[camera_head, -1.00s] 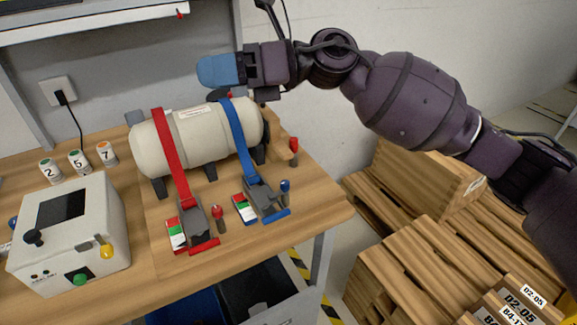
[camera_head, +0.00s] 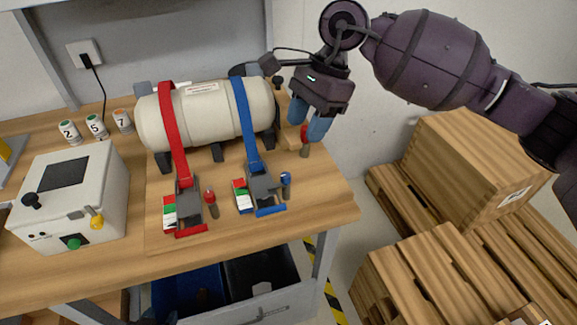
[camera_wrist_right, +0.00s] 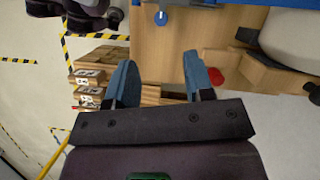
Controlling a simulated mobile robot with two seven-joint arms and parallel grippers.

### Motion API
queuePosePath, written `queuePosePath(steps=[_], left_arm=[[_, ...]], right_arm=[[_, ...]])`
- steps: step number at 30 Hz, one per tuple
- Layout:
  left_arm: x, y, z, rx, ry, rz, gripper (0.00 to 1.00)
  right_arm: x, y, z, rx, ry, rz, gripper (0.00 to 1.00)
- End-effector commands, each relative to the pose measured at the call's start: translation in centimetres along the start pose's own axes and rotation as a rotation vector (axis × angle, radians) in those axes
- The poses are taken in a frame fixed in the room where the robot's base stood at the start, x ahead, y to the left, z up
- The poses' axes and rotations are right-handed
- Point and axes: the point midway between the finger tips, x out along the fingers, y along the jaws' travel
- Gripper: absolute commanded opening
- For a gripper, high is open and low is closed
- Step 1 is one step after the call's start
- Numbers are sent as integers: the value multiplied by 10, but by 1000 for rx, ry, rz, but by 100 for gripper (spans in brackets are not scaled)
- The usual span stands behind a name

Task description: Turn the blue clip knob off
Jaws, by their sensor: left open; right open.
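The blue clip knob (camera_head: 286,178) stands upright on a short post right of the blue clip (camera_head: 260,186), near the table's front right. It also shows at the top of the right wrist view (camera_wrist_right: 161,17). A red, green and white plate (camera_head: 242,196) lies left of the clip. My right gripper (camera_head: 307,124) is open and empty, fingers pointing down, behind and above the blue knob, close to a separate red knob (camera_head: 305,136). Its two blue fingers stand apart in the right wrist view (camera_wrist_right: 158,78). Only a dark piece of my left gripper (camera_head: 150,317) shows at the bottom edge.
A cream tank (camera_head: 205,118) is strapped down behind the clips. A red clip (camera_head: 188,205) with its red knob (camera_head: 210,196) stands left of the blue one. A white control box (camera_head: 75,195) is at left. Wooden crates (camera_head: 470,165) stand beyond the table's right edge.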

Motion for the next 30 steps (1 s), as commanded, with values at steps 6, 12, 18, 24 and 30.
queuePosePath(steps=[6, 12, 18, 24, 30], left_arm=[[0, -2, 1, 6, -3, -1, 43], [0, -1, 2, 4, -5, 0, 43], [1, 1, 3, -3, -6, 0, 43], [1, 2, 3, -6, -6, 0, 43], [1, 2, 3, -5, -6, 0, 43]], right_arm=[[22, 0, 0, -2, -4, 1, 48], [57, 0, 0, -2, -5, 1, 48], [87, 0, 0, 0, -6, 0, 48], [104, 0, 1, -1, -6, -1, 48], [108, 0, 1, -1, -4, -2, 48]])
